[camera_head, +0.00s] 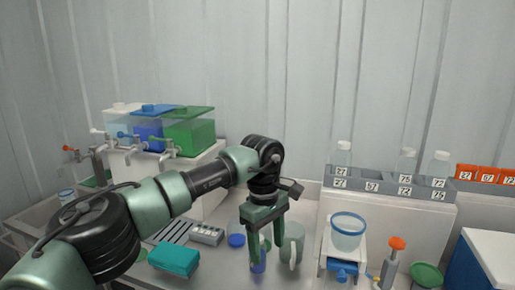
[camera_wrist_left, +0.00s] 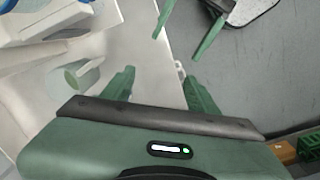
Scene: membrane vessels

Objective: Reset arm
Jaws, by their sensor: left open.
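My left gripper (camera_head: 265,252) points down over the grey worktop, its green fingers apart. A blue-topped vessel (camera_head: 258,262) shows at its fingertips; I cannot tell whether it stands between or behind them. A pale mug-like cup (camera_head: 292,243) stands just right of the gripper. In the left wrist view the left gripper (camera_wrist_left: 160,85) shows spread fingers with nothing held between them. Two more green finger-like parts (camera_wrist_left: 188,35) show at the top of that view; they may be my right gripper, but I cannot be sure. The right arm is not in the head view.
Tanks with white, blue and green (camera_head: 189,132) lids stand at the back left. A teal box (camera_head: 174,260) lies left of the gripper. A blue-rimmed vessel (camera_head: 348,232) stands on a stand at the right. A numbered rack (camera_head: 375,187) with bottles runs along the back right.

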